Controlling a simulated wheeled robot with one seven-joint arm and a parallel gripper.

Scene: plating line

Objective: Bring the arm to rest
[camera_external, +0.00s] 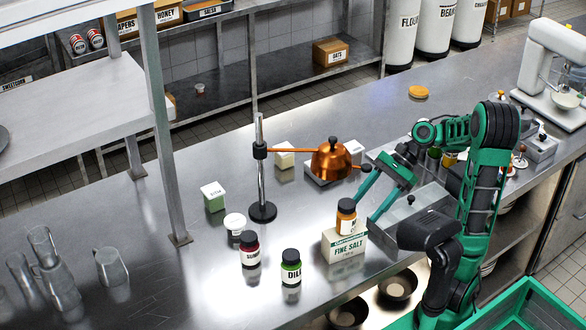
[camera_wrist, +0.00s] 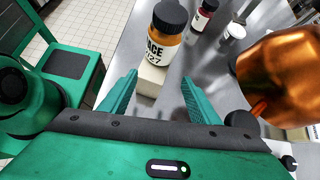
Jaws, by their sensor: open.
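My gripper (camera_external: 366,211) is open, held above the steel counter (camera_external: 320,197) near its right part. In the wrist view its two green fingers (camera_wrist: 159,80) are spread with nothing between them. An orange-brown jar with a black lid (camera_external: 346,216) stands upright on the fine salt box (camera_external: 344,245), just beyond the fingertips. The jar's label shows part of a word, "ACE", in the wrist view (camera_wrist: 172,48). Whether a finger touches the jar cannot be told, but I see a gap in the wrist view.
A copper dome (camera_external: 331,160) on a stand arm hangs close to my gripper; it is large at right in the wrist view (camera_wrist: 282,75).

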